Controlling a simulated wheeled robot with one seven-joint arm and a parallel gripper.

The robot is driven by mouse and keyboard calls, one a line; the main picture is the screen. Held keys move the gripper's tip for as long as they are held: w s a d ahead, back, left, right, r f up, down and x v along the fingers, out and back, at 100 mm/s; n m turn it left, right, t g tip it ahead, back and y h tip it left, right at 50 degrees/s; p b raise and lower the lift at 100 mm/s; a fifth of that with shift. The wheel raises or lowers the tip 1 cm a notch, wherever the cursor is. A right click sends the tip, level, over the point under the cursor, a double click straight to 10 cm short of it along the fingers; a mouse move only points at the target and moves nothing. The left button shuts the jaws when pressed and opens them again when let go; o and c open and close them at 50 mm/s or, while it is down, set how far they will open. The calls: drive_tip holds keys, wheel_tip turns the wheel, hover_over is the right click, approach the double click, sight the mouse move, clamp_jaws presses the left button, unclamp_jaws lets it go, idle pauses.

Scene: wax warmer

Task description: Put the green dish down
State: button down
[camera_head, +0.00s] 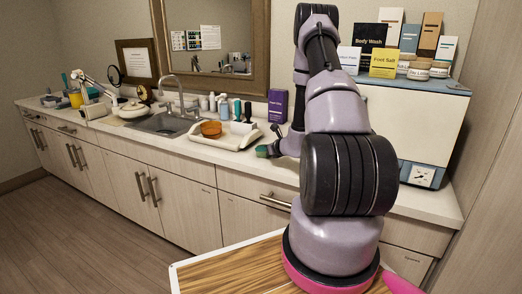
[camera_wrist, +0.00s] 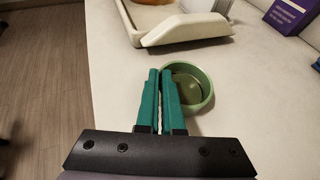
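The green dish (camera_wrist: 194,86) is a small round bowl, roughly level, at the tip of my gripper (camera_wrist: 160,74) in the wrist view. My two teal fingers are nearly together, with the dish's left wall pinched between them; the right finger overlaps the bowl. The part of the dish behind the fingers is hidden. In the head view the dish (camera_head: 262,151) shows at the counter's front edge, left of my gripper (camera_head: 270,149). It is at or just above the counter (camera_head: 232,160); I cannot tell whether it touches.
A cream tray (camera_wrist: 190,29) with an orange bowl (camera_head: 211,129) lies just beyond the dish. A purple box (camera_head: 277,106) stands behind. A large white-and-blue cabinet (camera_head: 415,125) stands to the right. The counter's front edge is close on the left in the wrist view.

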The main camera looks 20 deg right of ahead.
drive_tip(key=c, duration=1.1)
unclamp_jaws()
drive_tip(key=shift+o, duration=0.2)
